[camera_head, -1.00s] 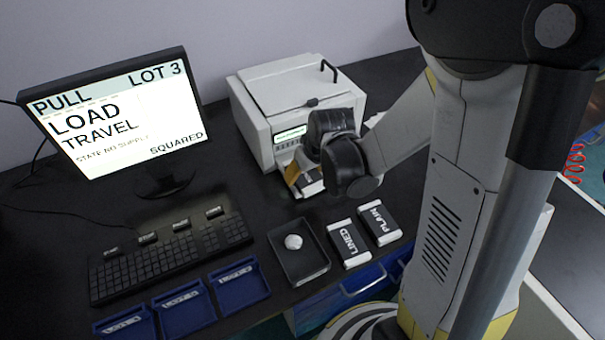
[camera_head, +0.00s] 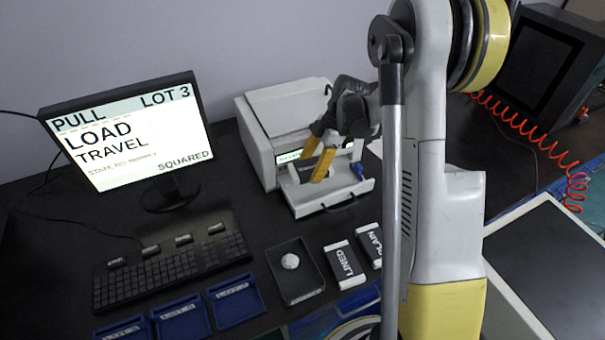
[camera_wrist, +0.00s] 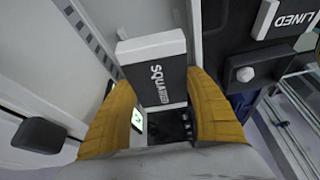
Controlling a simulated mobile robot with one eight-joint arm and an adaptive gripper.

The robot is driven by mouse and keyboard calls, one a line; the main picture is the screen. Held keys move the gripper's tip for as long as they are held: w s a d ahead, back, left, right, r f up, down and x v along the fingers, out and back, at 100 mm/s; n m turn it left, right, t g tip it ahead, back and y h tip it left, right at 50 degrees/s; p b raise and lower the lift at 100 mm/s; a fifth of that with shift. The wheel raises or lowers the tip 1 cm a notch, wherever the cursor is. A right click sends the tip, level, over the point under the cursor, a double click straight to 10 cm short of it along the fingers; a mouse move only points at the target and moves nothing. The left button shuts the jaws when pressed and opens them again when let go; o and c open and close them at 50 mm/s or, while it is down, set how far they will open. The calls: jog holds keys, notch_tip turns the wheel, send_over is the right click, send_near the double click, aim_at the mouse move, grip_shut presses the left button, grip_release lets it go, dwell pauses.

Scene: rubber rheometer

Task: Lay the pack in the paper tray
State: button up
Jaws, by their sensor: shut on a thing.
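My gripper (camera_head: 318,168) is over the pulled-out paper tray (camera_head: 338,201) at the front of the white machine. In the wrist view, the yellow fingers (camera_wrist: 160,92) are shut on a dark pack with white ends (camera_wrist: 158,82), labelled SQUARED. The pack is held between both fingers; in the head view it is mostly hidden by them. I cannot tell whether the pack touches the tray floor. A small blue part (camera_head: 357,169) shows at the right side of the tray.
The white machine (camera_head: 258,150) stands behind the tray. Packs labelled LINED (camera_head: 345,263) and PLAIN (camera_head: 371,243) lie in front. A dark dish (camera_head: 300,284) holds a pale round thing. A monitor (camera_head: 130,135), keyboard (camera_head: 170,268) and blue bins (camera_head: 237,302) are at left.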

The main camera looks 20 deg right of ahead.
aim_at(309, 191)
jog(key=shift+d+r+n, duration=0.1)
jog(key=shift+d+n, duration=0.35)
jog(key=shift+n, duration=0.15)
jog(key=shift+w+f+b, duration=0.1)
jog(key=shift+f+b, duration=2.35)
jog(key=shift+f, duration=1.7)
jog(key=o, duration=1.4)
jog(key=shift+c, duration=0.2)
jog(key=shift+s+r+p, duration=0.65)
jog(key=shift+s+r, duration=0.05)
jog(key=shift+r, duration=0.5)
jog(key=shift+s+r+p, duration=0.65)
jog(key=shift+r, duration=0.5)
jog(key=shift+s+r+p, duration=0.65)
jog(key=shift+s+r, duration=0.05)
jog(key=shift+r, duration=0.5)
